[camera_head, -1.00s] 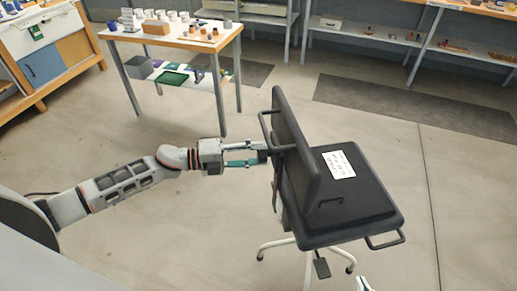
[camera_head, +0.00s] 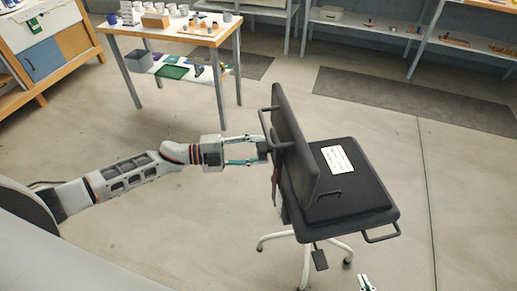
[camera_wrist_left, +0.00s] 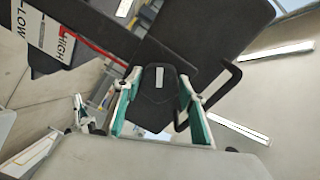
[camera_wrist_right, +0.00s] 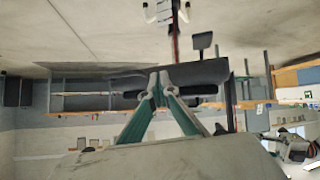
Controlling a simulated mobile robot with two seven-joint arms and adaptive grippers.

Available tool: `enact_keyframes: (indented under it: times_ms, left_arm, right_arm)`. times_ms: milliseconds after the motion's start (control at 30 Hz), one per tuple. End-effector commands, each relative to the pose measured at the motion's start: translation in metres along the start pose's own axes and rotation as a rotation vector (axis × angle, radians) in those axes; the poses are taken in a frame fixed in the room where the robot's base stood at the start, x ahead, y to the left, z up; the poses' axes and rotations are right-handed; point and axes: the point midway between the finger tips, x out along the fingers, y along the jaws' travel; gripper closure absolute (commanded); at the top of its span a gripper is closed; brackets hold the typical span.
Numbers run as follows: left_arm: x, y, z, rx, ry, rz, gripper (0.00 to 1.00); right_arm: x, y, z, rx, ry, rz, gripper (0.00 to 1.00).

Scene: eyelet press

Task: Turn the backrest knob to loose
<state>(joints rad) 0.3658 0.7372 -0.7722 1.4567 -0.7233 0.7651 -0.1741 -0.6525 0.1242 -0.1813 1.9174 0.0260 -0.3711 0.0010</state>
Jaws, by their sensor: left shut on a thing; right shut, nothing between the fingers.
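The black office chair has an upright backrest (camera_head: 293,140) and a flat seat (camera_head: 345,185) with a white label. My left gripper (camera_head: 262,149) reaches the rear of the backrest from the left, its fingers closed around a dark part there, which looks like the backrest knob. In the left wrist view the dark knob (camera_wrist_left: 158,98) sits between the teal fingers (camera_wrist_left: 157,108). I cannot tell its turned position. My right gripper (camera_head: 366,284) is only partly visible, low in the head view and apart from the chair. In the right wrist view its fingertips (camera_wrist_right: 159,80) are together and empty.
A black loop handle (camera_head: 382,234) juts from the seat's front side. A pedal (camera_head: 319,258) hangs by the pale chair legs. A LOW/HIGH label (camera_wrist_left: 48,35) shows in the left wrist view. A table (camera_head: 190,35) and shelves stand behind; the floor around is clear.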

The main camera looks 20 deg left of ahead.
Motion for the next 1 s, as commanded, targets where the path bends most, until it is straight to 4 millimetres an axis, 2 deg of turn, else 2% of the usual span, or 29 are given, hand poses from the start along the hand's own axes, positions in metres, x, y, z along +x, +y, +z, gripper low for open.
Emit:
enact_keyframes:
  times_ms: [167, 200, 267, 667, 767, 1000]
  left_arm:
    - [0.000, 0.001, 0.000, 0.000, 0.001, 0.002, 0.81]
    - [0.000, 0.001, -0.001, 0.000, 0.001, 0.002, 0.55]
    - [0.000, 0.001, 0.000, 0.000, 0.001, 0.002, 0.43]
    - [-0.004, 0.001, 0.000, 0.002, -0.001, 0.001, 0.43]
    - [-0.015, 0.001, 0.001, 0.003, -0.003, 0.002, 0.43]
    - [-0.062, 0.002, 0.000, 0.000, -0.003, 0.004, 0.43]
  right_arm:
    - [0.000, 0.000, -0.001, 0.001, 0.002, 0.001, 1.00]
    - [0.000, 0.000, -0.001, 0.001, 0.002, 0.001, 1.00]
    - [0.000, 0.000, -0.002, 0.001, 0.003, 0.001, 1.00]
    - [-0.001, 0.000, -0.002, 0.004, 0.003, 0.002, 1.00]
    - [-0.001, 0.000, -0.002, 0.003, 0.004, 0.001, 1.00]
    - [-0.001, 0.000, -0.002, 0.001, 0.004, 0.001, 1.00]
